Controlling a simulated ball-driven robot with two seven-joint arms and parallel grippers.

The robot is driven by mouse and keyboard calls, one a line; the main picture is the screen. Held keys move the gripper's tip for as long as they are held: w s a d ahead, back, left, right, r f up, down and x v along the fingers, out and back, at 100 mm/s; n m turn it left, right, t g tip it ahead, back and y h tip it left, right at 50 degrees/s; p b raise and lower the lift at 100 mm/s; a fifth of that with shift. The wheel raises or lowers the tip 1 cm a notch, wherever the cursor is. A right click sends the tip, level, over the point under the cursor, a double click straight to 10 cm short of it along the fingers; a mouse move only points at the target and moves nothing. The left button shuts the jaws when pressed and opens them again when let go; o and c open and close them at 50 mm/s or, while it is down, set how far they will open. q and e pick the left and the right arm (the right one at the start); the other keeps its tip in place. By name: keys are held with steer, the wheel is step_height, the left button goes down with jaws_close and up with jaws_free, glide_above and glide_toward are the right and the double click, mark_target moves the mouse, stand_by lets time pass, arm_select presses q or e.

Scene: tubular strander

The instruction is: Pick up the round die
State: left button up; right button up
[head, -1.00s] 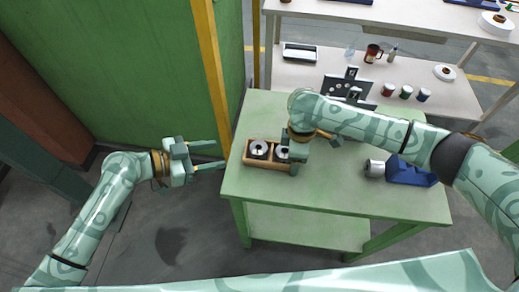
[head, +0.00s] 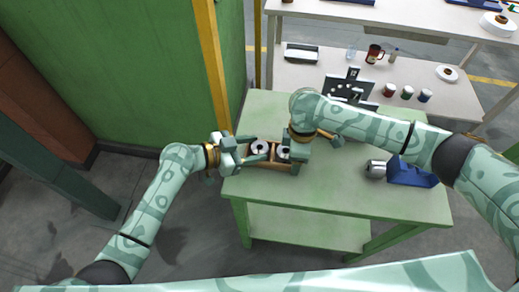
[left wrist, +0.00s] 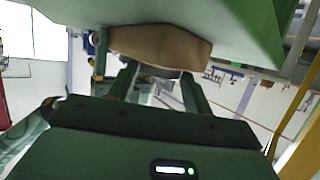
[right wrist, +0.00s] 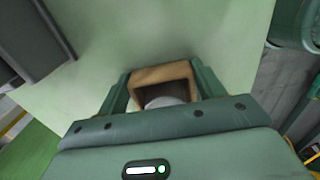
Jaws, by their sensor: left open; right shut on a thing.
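Two round dies, pale metal rings with dark centres, sit in a wooden box at the table's left edge: a left die (head: 261,147) and a right die (head: 283,152). The box (head: 271,167) also shows in the left wrist view (left wrist: 160,46). My left gripper (head: 254,149) is open at the box's left end, its fingers level with the left die; contact cannot be told. My right gripper (head: 298,155) is shut on the box's right end, seen between its fingers in the right wrist view (right wrist: 160,74). A greyish round part (right wrist: 162,102) shows inside the box there.
The green table (head: 330,185) is clear in its middle. A dark upright fixture (head: 350,88) is behind. A yellow post (head: 212,65) rises left of the table.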

mark_target(252, 150)
arm_select(q)
steer(key=c, duration=1)
step_height(252, 150, up, 10)
steer(key=shift+r, duration=0.1)
steer(key=shift+c, duration=0.2)
arm_select(e)
steer(key=o, duration=1.1)
step_height(252, 150, up, 12)
steer(key=shift+f, duration=0.1)
